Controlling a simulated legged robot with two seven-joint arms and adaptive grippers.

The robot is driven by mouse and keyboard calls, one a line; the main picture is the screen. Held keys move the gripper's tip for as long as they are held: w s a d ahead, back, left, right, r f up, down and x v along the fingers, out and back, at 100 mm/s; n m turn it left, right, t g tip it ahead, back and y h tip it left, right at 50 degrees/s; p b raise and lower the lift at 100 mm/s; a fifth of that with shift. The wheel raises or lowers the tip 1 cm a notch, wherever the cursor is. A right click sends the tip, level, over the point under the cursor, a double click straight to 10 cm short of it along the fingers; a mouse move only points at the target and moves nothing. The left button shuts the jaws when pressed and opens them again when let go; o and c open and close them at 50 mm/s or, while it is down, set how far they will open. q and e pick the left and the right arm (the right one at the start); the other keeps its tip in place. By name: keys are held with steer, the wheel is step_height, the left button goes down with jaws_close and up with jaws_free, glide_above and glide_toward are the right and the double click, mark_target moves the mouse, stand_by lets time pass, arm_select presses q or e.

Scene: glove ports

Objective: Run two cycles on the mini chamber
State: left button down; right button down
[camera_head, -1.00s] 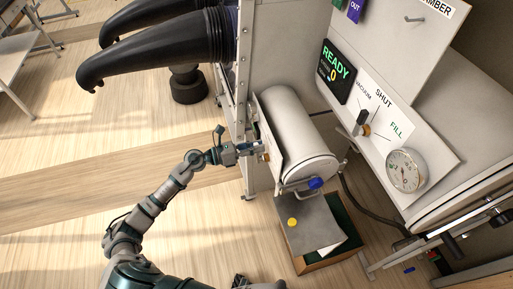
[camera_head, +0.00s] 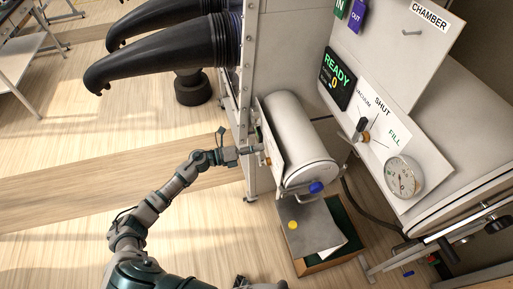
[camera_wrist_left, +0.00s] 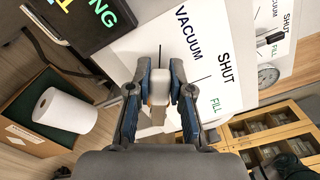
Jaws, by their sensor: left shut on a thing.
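The mini chamber (camera_head: 300,138) is a white cylinder lying beside the tall cabinet wall, with a blue knob (camera_head: 316,187) at its near end. My left gripper (camera_head: 257,148) is at the panel on its left side. In the left wrist view the gripper (camera_wrist_left: 160,90) is shut on a pale valve handle (camera_wrist_left: 159,84), in front of a white plate lettered VACUUM, SHUT and FILL. The fingers hide part of the handle. A dark display (camera_wrist_left: 85,20) with green letters ending in NG shows there. A dark part at the bottom edge (camera_head: 241,282) may be my right gripper.
A larger panel at right has a READY 0 display (camera_head: 338,78), a dark valve handle (camera_head: 361,128) and a round gauge (camera_head: 404,178). Black gloves (camera_head: 165,55) stick out at upper left. A green-lined box (camera_head: 345,240) stands below the chamber.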

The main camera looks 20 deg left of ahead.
arm_select(q)
steer(key=shift+w+a+r, duration=0.1)
steer(key=shift+w+a, duration=0.05)
stand_by(0.3)
steer(key=c, duration=1.2)
jaws_free()
steer(key=shift+c, duration=0.2)
steer(key=shift+o, duration=1)
steer(key=shift+w+f, duration=0.15)
steer(key=shift+f, duration=0.05)
steer(key=v, duration=1.2)
steer(key=shift+f, duration=0.1)
